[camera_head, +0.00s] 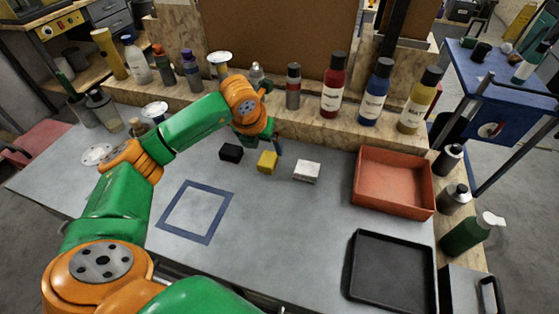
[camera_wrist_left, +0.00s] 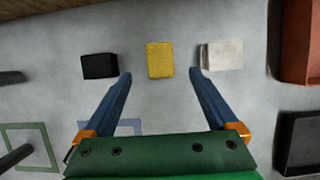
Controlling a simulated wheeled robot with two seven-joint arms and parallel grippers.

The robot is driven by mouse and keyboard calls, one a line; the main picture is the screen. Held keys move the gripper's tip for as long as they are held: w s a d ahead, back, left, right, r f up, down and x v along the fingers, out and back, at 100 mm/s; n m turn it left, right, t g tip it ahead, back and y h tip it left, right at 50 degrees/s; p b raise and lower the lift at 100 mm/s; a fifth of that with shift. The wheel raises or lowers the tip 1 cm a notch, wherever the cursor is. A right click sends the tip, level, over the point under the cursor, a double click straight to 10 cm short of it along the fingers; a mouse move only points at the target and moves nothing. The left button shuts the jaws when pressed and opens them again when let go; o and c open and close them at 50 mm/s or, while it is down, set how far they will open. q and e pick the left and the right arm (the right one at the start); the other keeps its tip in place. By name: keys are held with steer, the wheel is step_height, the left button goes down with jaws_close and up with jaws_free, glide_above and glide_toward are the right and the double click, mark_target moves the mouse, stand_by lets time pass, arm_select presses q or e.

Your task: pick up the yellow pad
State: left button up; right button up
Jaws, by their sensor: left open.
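The yellow pad (camera_head: 267,161) lies on the grey table between a black pad (camera_head: 231,153) and a white pad (camera_head: 307,171). In the left wrist view the yellow pad (camera_wrist_left: 160,60) sits between and just beyond the two fingertips of my left gripper (camera_wrist_left: 160,74). That gripper is open and empty, with a blue finger on either side of the pad's line. In the head view the left gripper (camera_head: 278,147) is at the end of the green and orange arm, just behind the yellow pad, and its fingers are partly hidden. My right gripper is out of view.
A blue square outline (camera_head: 229,210) marks the table at front left. A red bin (camera_head: 397,207) and a black tray (camera_head: 350,275) stand at the right. Several bottles line the wooden ledge at the back, including a red one (camera_head: 333,88). The middle front of the table is clear.

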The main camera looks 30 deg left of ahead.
mark_target(268, 158)
arm_select(q)
steer(key=p+x, duration=0.2)
steer(key=x, duration=0.4)
steer(key=shift+f, duration=0.3)
steer(key=shift+w+f, duration=0.2)
steer(key=shift+f, duration=0.2)
steer(key=shift+s, duration=0.1)
steer(key=c, duration=1.4)
steer(key=shift+r, duration=0.25)
steer(key=shift+c, duration=0.2)
step_height(268, 158, up, 3)
steer(key=shift+s+b, duration=0.1)
steer(key=shift+b, duration=0.85)
steer(key=s+d+r+b, duration=0.3)
steer(key=s+r, duration=0.6)
steer(key=s, duration=0.4)
steer(key=shift+s+r+b, duration=0.2)
steer(key=shift+r+b, duration=0.1)
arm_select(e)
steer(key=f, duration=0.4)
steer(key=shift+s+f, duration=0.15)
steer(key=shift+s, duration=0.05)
